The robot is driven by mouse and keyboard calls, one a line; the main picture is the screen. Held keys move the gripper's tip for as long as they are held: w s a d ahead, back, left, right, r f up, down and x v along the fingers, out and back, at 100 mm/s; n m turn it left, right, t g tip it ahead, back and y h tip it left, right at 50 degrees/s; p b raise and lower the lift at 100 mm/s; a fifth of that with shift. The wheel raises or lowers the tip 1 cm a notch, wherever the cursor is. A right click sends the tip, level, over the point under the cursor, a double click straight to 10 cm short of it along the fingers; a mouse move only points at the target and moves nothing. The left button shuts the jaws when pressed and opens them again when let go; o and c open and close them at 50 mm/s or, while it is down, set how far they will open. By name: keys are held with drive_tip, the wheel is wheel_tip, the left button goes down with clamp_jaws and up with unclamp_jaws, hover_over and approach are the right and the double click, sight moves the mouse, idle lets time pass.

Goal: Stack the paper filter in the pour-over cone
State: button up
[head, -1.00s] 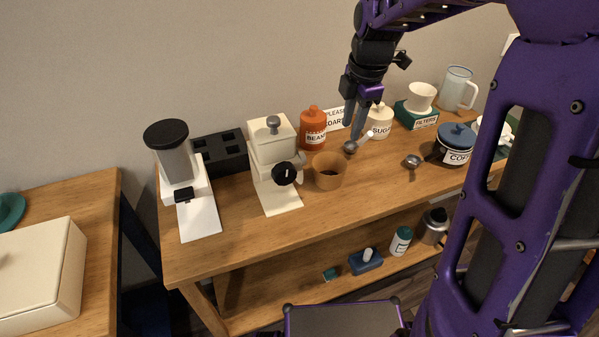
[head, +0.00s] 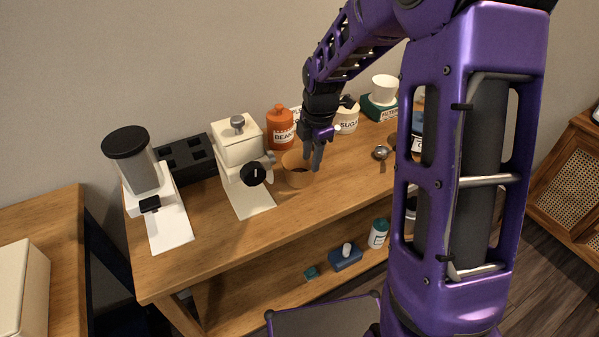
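A white cone-shaped vessel (head: 384,88) stands on a green box labelled FILTERS (head: 378,107) at the back right; I cannot tell whether it is the paper filter or the pour-over cone. An open tan cup (head: 298,172) with dark contents stands on the counter, right of the cream grinder. My gripper (head: 313,166) points down at the tan cup's right side, its fingers overlapping the cup's rim in the picture. The fingers are close together and seen from the side, so their opening is unclear. Nothing clearly shows between them.
An orange BEANS jar (head: 280,128) and a SUGAR jar (head: 346,118) stand behind my gripper. The cream grinder (head: 240,155) is to the left. A metal scoop (head: 381,153) lies to the right. My purple arm hides the counter's right end. The front counter strip is clear.

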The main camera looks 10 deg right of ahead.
drive_tip(key=f, duration=0.4)
drive_tip(key=shift+w, duration=0.3)
clamp_jaws()
idle(1.1)
